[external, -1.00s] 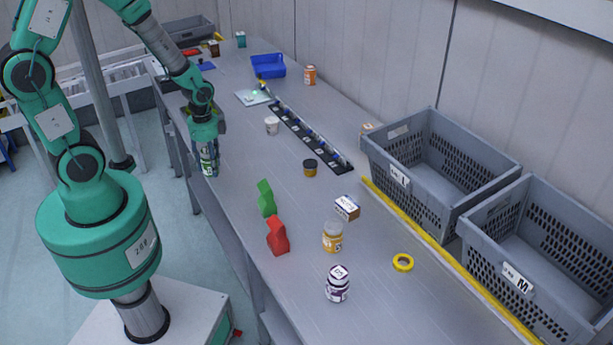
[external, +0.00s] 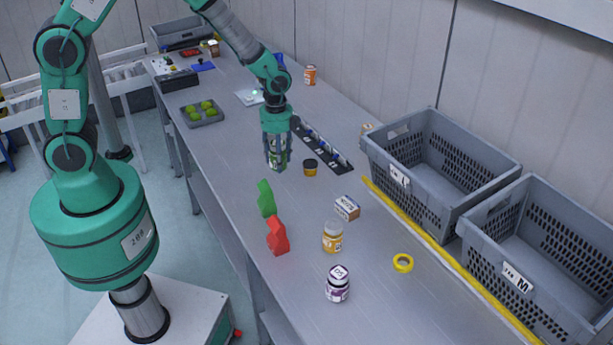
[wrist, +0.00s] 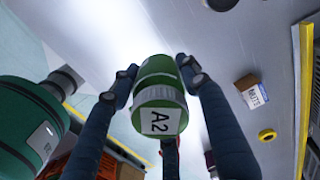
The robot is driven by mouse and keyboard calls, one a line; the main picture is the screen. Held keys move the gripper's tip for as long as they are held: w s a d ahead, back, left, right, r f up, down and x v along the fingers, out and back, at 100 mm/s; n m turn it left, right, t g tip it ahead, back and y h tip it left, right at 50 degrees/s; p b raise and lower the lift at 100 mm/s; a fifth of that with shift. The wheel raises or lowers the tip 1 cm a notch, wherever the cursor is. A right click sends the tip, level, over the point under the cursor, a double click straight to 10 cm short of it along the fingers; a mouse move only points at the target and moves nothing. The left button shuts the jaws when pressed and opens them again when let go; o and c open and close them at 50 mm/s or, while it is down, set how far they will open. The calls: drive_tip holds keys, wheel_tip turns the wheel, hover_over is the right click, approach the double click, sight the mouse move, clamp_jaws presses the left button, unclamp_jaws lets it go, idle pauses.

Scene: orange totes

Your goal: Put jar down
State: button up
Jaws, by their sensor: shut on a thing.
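My gripper (external: 276,158) is shut on a green jar (external: 278,163) over the middle of the workbench. The jar looks upright in the external view. Whether its base touches the bench is hard to tell. A small dark-lidded yellow jar (external: 310,168) stands just to its right, apart from it.
A green block (external: 266,198), a red block (external: 278,236), a small box (external: 346,208) and two jars (external: 333,238) (external: 338,285) stand nearer. A dark strip rack (external: 325,146) lies behind. Grey totes L (external: 402,180) and M (external: 517,283) line the right.

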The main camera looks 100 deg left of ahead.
drive_tip(key=w+d+r+m+p, duration=0.15)
drive_tip(key=w+d, duration=0.35)
drive_tip(key=w, duration=0.5)
drive_tip(key=w+d+m+p, duration=0.2)
drive_tip(key=w+d, duration=0.2)
drive_tip(key=w, duration=0.5)
drive_tip(key=w+d+m+p, duration=0.15)
drive_tip(key=w+d, duration=0.35)
drive_tip(key=w, duration=0.5)
drive_tip(key=w+d+m+p, duration=0.1)
drive_tip(key=w+d+m, duration=0.1)
drive_tip(key=w+d, duration=0.3)
drive_tip(key=w+d+f+m+p, duration=0.1)
drive_tip(key=w+d, duration=0.5)
drive_tip(key=d, duration=0.7)
drive_tip(key=w+d+m+p, duration=0.2)
drive_tip(key=w+d, duration=0.3)
drive_tip(key=d, duration=0.4)
drive_tip(key=shift+w+d+f+m, duration=0.25)
drive_tip(key=shift+w+f+m, duration=0.05)
drive_tip(key=shift+w, duration=0.05)
drive_tip(key=shift+f+p, duration=0.35)
drive_tip(key=shift+f, duration=2.55)
drive_tip(key=shift+f, duration=2.05)
